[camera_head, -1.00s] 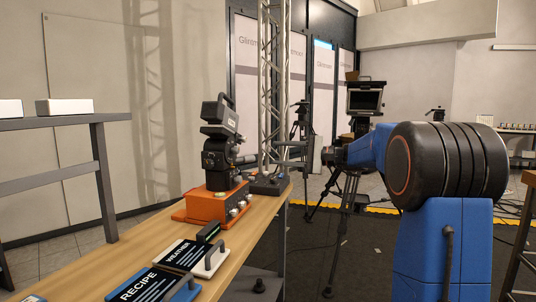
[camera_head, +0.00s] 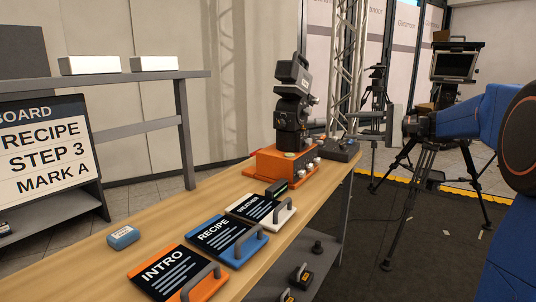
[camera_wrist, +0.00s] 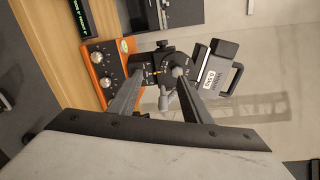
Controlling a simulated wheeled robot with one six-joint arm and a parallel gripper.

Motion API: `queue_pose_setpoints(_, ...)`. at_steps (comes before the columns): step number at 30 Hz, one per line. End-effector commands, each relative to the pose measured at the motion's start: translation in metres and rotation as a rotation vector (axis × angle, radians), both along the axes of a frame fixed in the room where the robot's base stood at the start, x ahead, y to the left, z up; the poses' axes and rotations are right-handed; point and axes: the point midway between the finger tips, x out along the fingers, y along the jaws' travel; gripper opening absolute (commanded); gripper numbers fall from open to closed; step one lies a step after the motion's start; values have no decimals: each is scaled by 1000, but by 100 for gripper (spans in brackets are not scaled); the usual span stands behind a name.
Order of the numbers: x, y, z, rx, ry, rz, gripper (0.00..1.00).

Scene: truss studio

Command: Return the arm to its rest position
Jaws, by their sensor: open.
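My blue arm comes in from the right in the head view. My gripper (camera_head: 350,125) is at its end, level, with its jaws apart and nothing held. It points left, toward a dark camera-like device (camera_head: 291,100) on an orange control box (camera_head: 285,172). In the wrist view the open fingers (camera_wrist: 158,75) frame the device's dark body (camera_wrist: 160,64), with the orange box (camera_wrist: 103,72) beyond to the left. I cannot tell how wide the gap between fingertips and device is.
The wooden bench (camera_head: 190,205) carries the INTRO (camera_head: 172,272), RECIPE (camera_head: 222,238) and WEATHER (camera_head: 258,207) plates and a small blue block (camera_head: 123,237). A truss column (camera_head: 347,65) and a monitor on a tripod (camera_head: 454,65) stand behind. Dark floor (camera_head: 425,245) lies right of the bench.

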Motion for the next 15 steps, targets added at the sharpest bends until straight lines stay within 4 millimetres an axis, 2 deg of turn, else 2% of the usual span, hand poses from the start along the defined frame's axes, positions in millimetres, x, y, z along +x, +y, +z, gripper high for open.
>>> queue_pose_setpoints(1,-17,18,-6,-48,13,18,44)
queue_pose_setpoints(6,-77,63,-43,-240,64,74,44)
queue_pose_setpoints(10,-124,88,-72,-391,90,116,44)
queue_pose_setpoints(15,-188,106,-112,-589,106,169,44)
